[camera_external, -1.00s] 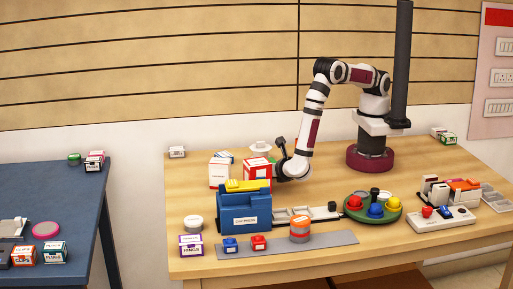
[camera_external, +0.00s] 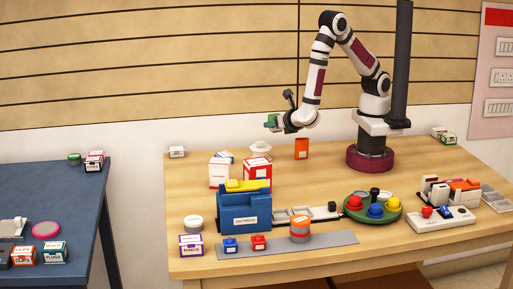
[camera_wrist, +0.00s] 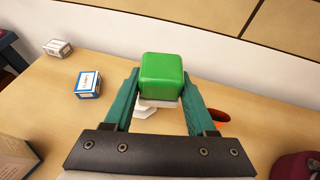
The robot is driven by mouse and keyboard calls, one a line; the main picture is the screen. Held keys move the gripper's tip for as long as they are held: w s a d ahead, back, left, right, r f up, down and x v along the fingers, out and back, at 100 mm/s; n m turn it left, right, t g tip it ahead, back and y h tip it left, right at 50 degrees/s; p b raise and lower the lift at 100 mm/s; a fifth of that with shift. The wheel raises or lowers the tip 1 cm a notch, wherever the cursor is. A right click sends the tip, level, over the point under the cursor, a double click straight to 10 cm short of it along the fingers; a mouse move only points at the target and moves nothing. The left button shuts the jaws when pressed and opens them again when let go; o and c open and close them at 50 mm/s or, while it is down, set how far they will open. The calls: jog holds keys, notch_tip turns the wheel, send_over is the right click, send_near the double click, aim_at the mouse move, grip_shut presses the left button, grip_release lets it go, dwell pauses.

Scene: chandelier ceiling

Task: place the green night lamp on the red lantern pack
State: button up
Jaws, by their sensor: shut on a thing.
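My gripper (camera_external: 275,124) is raised above the back of the wooden table, shut on the green night lamp (camera_external: 270,121). In the wrist view the lamp is a green rounded block (camera_wrist: 162,72) with a pale base, between the two teal fingers. Two red-and-white boxes stand on the table below and left of my gripper: one at the left (camera_external: 219,174) and one at the right (camera_external: 257,169). I cannot read which is the red lantern pack. The lamp is apart from all of them.
A blue bin (camera_external: 244,210) with yellow on top stands in front of the boxes. A white dish-like item (camera_external: 260,148) is behind them. A green round tray (camera_external: 372,217) with coloured pieces is to the right. The table's middle right is clear.

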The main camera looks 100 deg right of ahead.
jog(key=w+a+r+n+t+y, duration=0.3)
jog(key=w+a+r+n+t, duration=0.4)
jog(key=a+r, duration=0.35)
send_over(259, 161)
jog(key=shift+m+g+y, duration=0.3)
notch_tip(259, 161, down, 6)
jog(key=shift+f, duration=0.25)
jog(key=shift+a+f, duration=0.15)
jog(key=shift+f, duration=2)
jog(key=shift+f, duration=0.1)
jog(key=o, duration=1.4)
jog(key=shift+c, duration=0.2)
